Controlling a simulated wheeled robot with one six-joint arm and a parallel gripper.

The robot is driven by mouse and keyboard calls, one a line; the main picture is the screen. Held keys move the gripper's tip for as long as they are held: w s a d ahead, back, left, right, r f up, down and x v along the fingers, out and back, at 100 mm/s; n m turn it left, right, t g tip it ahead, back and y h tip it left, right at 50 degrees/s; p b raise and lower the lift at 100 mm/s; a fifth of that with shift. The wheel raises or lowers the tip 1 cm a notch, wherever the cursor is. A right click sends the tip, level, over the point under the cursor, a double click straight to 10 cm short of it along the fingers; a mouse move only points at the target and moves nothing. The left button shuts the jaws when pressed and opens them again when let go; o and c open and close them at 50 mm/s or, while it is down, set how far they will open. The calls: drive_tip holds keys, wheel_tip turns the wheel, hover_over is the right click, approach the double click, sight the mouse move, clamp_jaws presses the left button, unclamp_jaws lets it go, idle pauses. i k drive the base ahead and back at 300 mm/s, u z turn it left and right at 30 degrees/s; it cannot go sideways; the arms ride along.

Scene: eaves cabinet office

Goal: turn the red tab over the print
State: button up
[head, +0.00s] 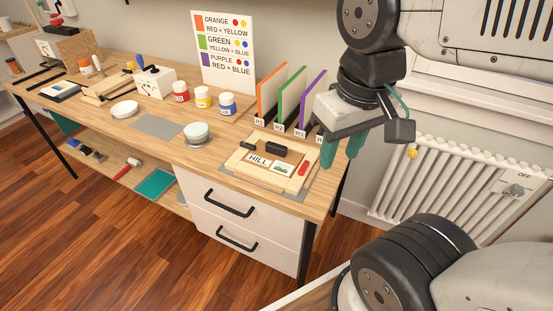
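The red tab (303,168) sits at the right end of a pale wooden frame (238,166) near the right end of the desk. It stands upright beside the print (284,168), a small card with a green hill picture, and does not cover the picture. A card reading "HILL" (259,159) lies left of the print. A black handle-like piece (276,148) is behind them. My gripper (342,151) points down with two teal fingers apart, empty. In the picture it is right of and above the frame, apart from the red tab.
Orange, green and purple upright panels (292,95) stand behind the frame, partly hidden by my gripper. A pale round dish (196,132) and paint jars (202,97) are to the left. A radiator (440,175) is at right. Drawers (240,225) are below.

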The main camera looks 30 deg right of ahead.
sight(302, 169)
drive_tip(key=u, duration=1.6)
drive_tip(key=k, duration=0.5)
drive_tip(key=z, duration=1.05)
